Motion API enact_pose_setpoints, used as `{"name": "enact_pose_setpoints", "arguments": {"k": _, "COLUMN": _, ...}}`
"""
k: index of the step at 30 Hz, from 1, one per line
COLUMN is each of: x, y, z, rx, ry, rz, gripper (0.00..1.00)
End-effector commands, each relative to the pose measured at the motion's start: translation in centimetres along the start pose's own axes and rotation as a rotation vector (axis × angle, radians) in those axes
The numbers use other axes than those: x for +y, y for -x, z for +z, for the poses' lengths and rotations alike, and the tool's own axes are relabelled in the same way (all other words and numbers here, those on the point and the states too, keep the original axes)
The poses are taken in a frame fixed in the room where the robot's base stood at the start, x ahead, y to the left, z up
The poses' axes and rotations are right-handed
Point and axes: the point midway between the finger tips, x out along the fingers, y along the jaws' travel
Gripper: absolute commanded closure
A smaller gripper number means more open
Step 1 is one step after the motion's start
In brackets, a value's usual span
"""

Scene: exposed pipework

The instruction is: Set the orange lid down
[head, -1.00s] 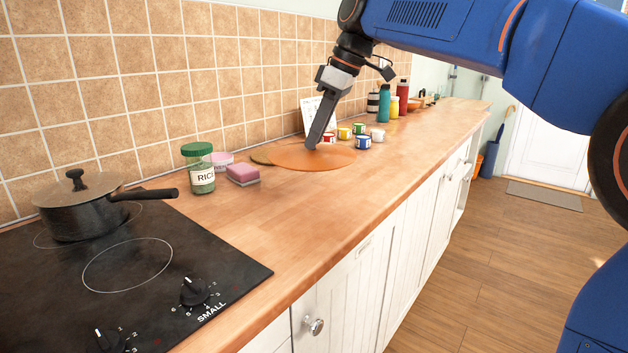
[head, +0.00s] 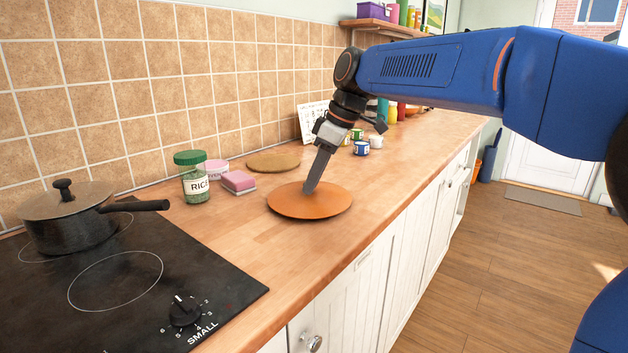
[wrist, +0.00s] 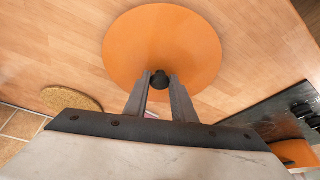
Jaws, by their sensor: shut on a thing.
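The orange lid (head: 330,203) is a flat round disc over the wooden counter, roughly level, in front of the sponge. It fills the upper middle of the wrist view (wrist: 125,50). My gripper (head: 309,190) points down at the lid's centre, tilted a little. In the wrist view its two fingers are shut on the lid's small dark knob (wrist: 160,79). In the head view the fingers hide the knob. The lid looks very close to the counter; I cannot tell whether its underside touches.
A round cork mat (head: 273,162) lies behind the lid, bare. Left are a pink sponge (head: 238,182), a rice jar (head: 193,178) and a lidded black pan (head: 68,222) on the hob (head: 115,285). Small cups (head: 362,148) stand beyond. The counter's front edge is right of the lid.

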Motion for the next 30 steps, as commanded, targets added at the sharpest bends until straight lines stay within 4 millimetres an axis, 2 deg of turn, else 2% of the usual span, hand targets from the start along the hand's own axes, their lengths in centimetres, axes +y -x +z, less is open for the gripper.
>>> {"name": "enact_pose_setpoints", "arguments": {"k": 11, "x": 0.0, "y": -0.5, "z": 0.2, "rx": 0.001, "ry": 0.001, "rz": 0.001, "gripper": 1.00}}
{"name": "enact_pose_setpoints", "arguments": {"k": 12, "x": 0.0, "y": -0.6, "z": 0.2, "rx": 0.001, "ry": 0.001, "rz": 0.001, "gripper": 0.74}}
{"name": "enact_pose_setpoints", "arguments": {"k": 14, "x": 0.0, "y": -0.5, "z": 0.2, "rx": 0.001, "ry": 0.001, "rz": 0.001, "gripper": 0.60}}
{"name": "enact_pose_setpoints", "arguments": {"k": 15, "x": 0.0, "y": -0.5, "z": 0.2, "rx": 0.001, "ry": 0.001, "rz": 0.001, "gripper": 0.58}}
{"name": "enact_pose_setpoints", "arguments": {"k": 25, "x": 0.0, "y": -0.3, "z": 0.1, "rx": 0.001, "ry": 0.001, "rz": 0.001, "gripper": 0.58}}
{"name": "enact_pose_setpoints", "arguments": {"k": 30, "x": 0.1, "y": 1.6, "z": 0.1, "rx": 0.002, "ry": 0.000, "rz": 0.004, "gripper": 0.58}}
